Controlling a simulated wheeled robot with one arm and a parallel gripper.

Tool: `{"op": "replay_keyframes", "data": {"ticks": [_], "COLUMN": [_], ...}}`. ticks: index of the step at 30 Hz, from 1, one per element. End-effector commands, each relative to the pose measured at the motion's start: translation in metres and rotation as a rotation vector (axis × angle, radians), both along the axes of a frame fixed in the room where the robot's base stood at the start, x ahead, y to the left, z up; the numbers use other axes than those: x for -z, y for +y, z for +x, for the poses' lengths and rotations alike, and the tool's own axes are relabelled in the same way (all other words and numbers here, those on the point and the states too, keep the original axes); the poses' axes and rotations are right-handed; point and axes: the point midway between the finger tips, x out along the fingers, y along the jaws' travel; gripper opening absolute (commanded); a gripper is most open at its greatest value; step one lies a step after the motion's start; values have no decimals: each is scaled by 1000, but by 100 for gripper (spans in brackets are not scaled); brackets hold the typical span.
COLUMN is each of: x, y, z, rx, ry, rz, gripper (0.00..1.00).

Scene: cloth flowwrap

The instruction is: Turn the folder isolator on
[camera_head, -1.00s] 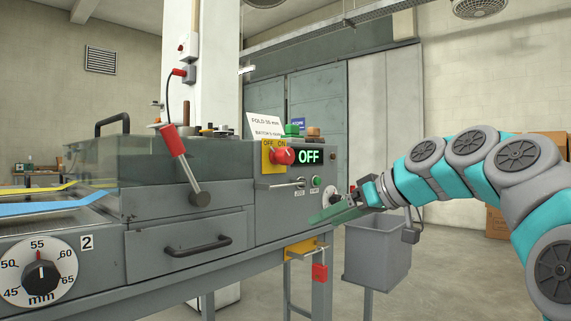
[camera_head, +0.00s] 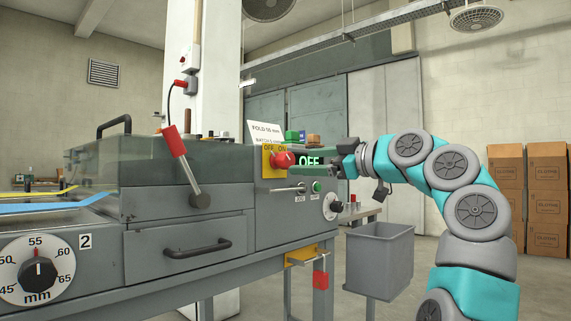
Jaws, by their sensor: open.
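The folder isolator is a red rotary knob (camera_head: 283,160) on a yellow plate (camera_head: 267,172) marked OFF and ON, on the right end of the grey machine. A green OFF display (camera_head: 308,161) glows beside it, partly covered by my gripper. My gripper (camera_head: 300,160) is open, at the height of the knob and just to its right. Its fingers reach left across the display toward the knob. I cannot tell whether they touch the knob or lie around it.
Below the knob are a small lever switch (camera_head: 289,189), a green button (camera_head: 317,186) and a white dial (camera_head: 332,206). A red-handled lever (camera_head: 175,141) stands to the left. A grey bin (camera_head: 380,262) stands at the right, with cardboard boxes (camera_head: 548,198) behind.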

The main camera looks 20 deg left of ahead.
Motion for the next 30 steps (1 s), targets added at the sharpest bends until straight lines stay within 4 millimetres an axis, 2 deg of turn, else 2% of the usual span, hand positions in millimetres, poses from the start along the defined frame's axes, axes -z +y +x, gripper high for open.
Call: {"op": "replay_keyframes", "data": {"ticks": [15, 24, 30], "x": [0, 1, 1], "y": [64, 67, 67], "z": [26, 28, 28], "rx": [-4, -1, -2], "ry": [8, 5, 5], "rz": [-3, -1, -1], "gripper": [78, 78, 56]}}
